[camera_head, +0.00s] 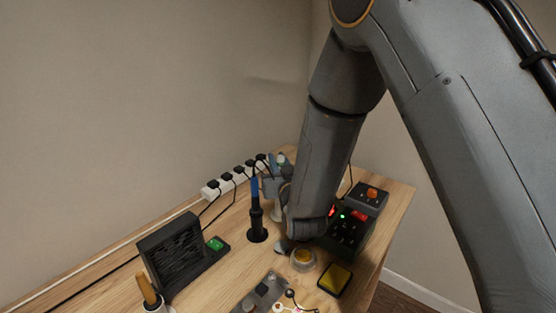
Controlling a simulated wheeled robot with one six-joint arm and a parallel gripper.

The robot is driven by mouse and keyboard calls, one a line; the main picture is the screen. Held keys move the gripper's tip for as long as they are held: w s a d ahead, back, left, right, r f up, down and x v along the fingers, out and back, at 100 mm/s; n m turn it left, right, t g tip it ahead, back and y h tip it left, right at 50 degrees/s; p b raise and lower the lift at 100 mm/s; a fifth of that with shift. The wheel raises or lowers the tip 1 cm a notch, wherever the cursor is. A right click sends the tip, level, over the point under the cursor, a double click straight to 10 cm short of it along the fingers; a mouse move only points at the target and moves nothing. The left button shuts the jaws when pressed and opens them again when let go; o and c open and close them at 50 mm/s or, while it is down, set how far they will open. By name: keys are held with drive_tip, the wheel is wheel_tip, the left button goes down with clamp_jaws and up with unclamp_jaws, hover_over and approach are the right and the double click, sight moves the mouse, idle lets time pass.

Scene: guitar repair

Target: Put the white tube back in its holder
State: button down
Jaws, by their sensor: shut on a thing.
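My gripper (273,187) is at the back of the bench, partly hidden by my own wrist. It is shut on the white tube (278,212), whose pale lower part shows just below the jaws. The tube looks roughly upright. A small pale teal piece (281,158) shows above the gripper; I cannot tell if it belongs to the tube. I cannot make out the tube's holder, or whether the tube's lower end touches anything.
A blue-handled tool (254,188) stands in a black holder (257,232) just left of my gripper. A white power strip (215,189) lies behind.

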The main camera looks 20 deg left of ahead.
drive_tip(key=shift+f+b, duration=0.45)
drive_tip(key=shift+f, duration=0.3)
drive_tip(key=shift+f+b, duration=0.55)
drive_tip(key=shift+f, duration=0.3)
drive_tip(key=c, duration=1.6)
unclamp_jaws()
drive_tip(key=shift+o, duration=0.3)
drive_tip(key=o, duration=0.6)
drive_tip(key=shift+c, duration=0.2)
